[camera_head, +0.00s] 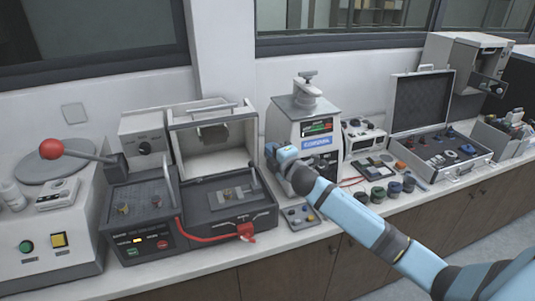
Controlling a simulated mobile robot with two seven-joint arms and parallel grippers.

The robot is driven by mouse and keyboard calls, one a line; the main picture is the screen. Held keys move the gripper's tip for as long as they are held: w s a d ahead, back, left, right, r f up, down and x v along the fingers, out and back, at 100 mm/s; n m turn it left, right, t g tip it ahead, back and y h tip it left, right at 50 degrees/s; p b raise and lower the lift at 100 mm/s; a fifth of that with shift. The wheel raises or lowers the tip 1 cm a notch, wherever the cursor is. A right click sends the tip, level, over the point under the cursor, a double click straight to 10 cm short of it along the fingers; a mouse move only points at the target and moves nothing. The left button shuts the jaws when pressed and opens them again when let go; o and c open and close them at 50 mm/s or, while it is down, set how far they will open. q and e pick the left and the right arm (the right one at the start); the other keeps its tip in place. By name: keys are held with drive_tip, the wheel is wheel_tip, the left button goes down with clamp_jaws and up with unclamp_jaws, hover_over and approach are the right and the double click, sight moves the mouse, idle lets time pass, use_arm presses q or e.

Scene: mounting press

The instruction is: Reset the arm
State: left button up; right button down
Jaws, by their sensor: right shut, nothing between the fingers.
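My right arm (368,223) comes in from the lower right, light blue with dark joint bands. Its right gripper (271,152) is at the front of the mounting press (305,118), a white and grey machine with a small display and a knob on top. The gripper looks shut and nothing shows in it. I cannot tell whether the gripper touches the press. My left gripper is not in view.
Right are several small round pots (378,194) and an open case (440,150). The front counter edge has little free room.

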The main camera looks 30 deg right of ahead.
idle(0.4)
drive_tip(key=s+a+f+m+g+y, duration=0.1)
drive_tip(key=s+a+f+m+g, duration=0.15)
drive_tip(key=s+a+f, duration=0.5)
drive_tip(key=s+a+f+m+g+y, duration=0.15)
drive_tip(key=s+a+f+m, duration=0.3)
drive_tip(key=s+f, duration=0.6)
drive_tip(key=s+a+f+m+g, duration=0.1)
drive_tip(key=s+a+f+m, duration=0.1)
drive_tip(key=s, duration=0.3)
drive_tip(key=s+a+f+m+g+y, duration=0.1)
drive_tip(key=s+a+f+m, duration=0.2)
drive_tip(key=s+a+f, duration=0.1)
drive_tip(key=s+a+f+m+g, duration=0.1)
drive_tip(key=s+a+f+m, duration=0.1)
drive_tip(key=s, duration=0.6)
wheel_tip(320, 180, down, 3)
drive_tip(key=shift+a+r+m, duration=0.1)
drive_tip(key=shift+a+m, duration=0.2)
drive_tip(key=shift+a, duration=0.55)
